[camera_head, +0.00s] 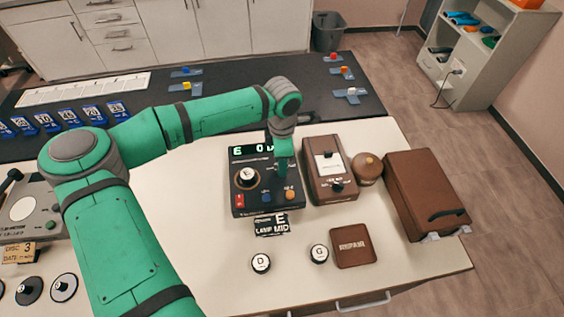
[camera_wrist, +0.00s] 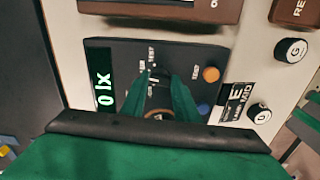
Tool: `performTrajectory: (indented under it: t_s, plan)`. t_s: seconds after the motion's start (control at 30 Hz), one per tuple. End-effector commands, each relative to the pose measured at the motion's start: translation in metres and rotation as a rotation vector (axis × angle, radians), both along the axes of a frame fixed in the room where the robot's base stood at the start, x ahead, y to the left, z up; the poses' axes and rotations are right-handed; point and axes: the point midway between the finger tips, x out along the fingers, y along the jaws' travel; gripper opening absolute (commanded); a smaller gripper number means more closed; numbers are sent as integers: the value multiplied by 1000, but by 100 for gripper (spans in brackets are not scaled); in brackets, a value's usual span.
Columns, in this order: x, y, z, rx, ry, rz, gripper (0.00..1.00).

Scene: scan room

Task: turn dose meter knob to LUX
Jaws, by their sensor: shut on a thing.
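The dose meter is a black box (camera_head: 238,207) on the white table, and its panel (camera_wrist: 190,58) fills the middle of the wrist view. My gripper (camera_head: 283,180) points down at the panel's right half. In the wrist view its green fingers (camera_wrist: 161,80) are shut on a small dark knob, which they mostly hide. Small white labels ring the knob; I cannot tell which one it points to.
A large round knob (camera_head: 246,177), an orange button (camera_head: 290,192) and a blue button (camera_head: 266,197) share the panel. A brown meter (camera_head: 320,148) stands close on the right, with a brown case (camera_head: 418,188) beyond. A lamp plate (camera_head: 270,224) and round tokens lie in front.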

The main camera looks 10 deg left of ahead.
Motion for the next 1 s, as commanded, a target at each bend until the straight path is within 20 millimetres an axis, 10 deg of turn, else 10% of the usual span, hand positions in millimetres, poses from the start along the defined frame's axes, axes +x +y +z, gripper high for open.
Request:
performTrajectory:
  t_s: [0.83,0.9,1.0]
  plan:
    - [1,1,2,1,-3,-140,5]
    - [1,1,2,1,-3,-140,40]
    - [1,0,1,1,-2,-140,46]
